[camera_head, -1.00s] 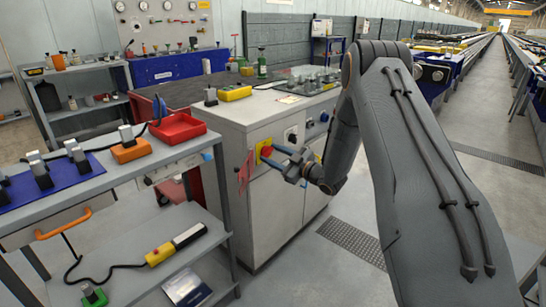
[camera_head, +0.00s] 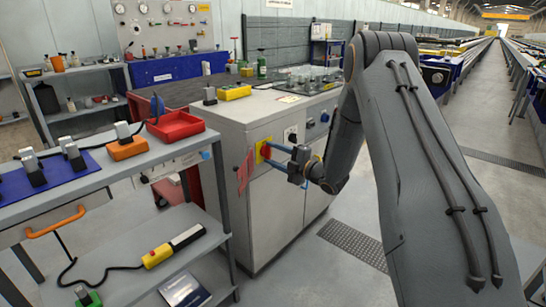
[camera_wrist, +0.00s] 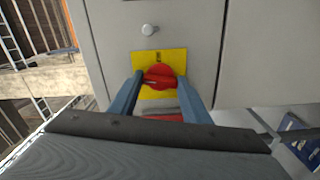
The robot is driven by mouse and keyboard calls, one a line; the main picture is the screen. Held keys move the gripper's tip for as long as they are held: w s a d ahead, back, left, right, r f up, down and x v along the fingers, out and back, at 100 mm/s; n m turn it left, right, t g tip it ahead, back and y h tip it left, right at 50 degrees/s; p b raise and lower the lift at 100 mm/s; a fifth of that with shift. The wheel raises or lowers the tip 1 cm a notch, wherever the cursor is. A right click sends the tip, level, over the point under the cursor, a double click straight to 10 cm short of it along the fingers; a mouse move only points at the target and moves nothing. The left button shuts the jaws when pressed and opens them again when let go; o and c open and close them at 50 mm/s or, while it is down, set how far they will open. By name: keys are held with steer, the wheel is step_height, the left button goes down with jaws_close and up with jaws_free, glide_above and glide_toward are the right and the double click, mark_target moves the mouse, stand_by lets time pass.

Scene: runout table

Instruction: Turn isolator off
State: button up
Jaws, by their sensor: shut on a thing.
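The isolator is a red rotary knob (camera_wrist: 160,77) on a yellow plate (camera_wrist: 148,57), mounted on the grey cabinet's front. In the head view the yellow plate (camera_head: 260,151) shows near the cabinet's upper left corner. My gripper (camera_wrist: 159,84) has its two blue fingers on either side of the red knob, shut on it. In the head view my gripper (camera_head: 268,154) reaches the plate from the right and covers most of the knob. The fingers hide the knob's side edges.
The grey cabinet (camera_head: 280,215) carries a yellow box (camera_head: 233,92) on top. A red tag (camera_head: 245,171) hangs left of the plate. A cart at the left holds a red tray (camera_head: 175,126) and an orange block (camera_head: 127,148). The floor (camera_head: 310,275) before the cabinet is clear.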

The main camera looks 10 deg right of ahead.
steer(key=shift+n+b, duration=0.3)
steer(key=shift+n, duration=0.8)
steer(key=o, duration=1)
steer(key=shift+o, duration=0.2)
steer(key=v, duration=0.7)
steer(key=shift+s+d, duration=0.25)
